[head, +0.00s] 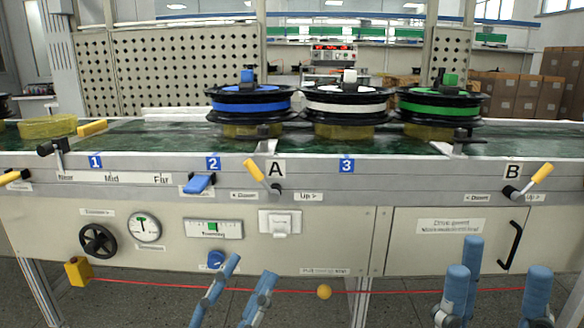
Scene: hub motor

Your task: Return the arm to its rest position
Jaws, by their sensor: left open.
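My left gripper (250,269) shows at the bottom, left of centre, its blue fingers apart and nothing between them. My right gripper (502,268) shows at the bottom right, its blue fingers spread and empty. Both are in front of the bench's lower panel and touch nothing that I can see. The rest of both arms is out of view. Three black-flanged hub motors stand on the conveyor (120,136): one with a blue band (250,106), one with a white band (345,107) and one with a green band (440,108).
Yellow-handled levers stand at the front rail, including lever A (262,176) and lever B (528,182). A black handwheel (98,241), gauge (145,227) and blue knob (216,259) are on the panel. A red cord (200,287) with a yellow ball (324,292) runs low across the front.

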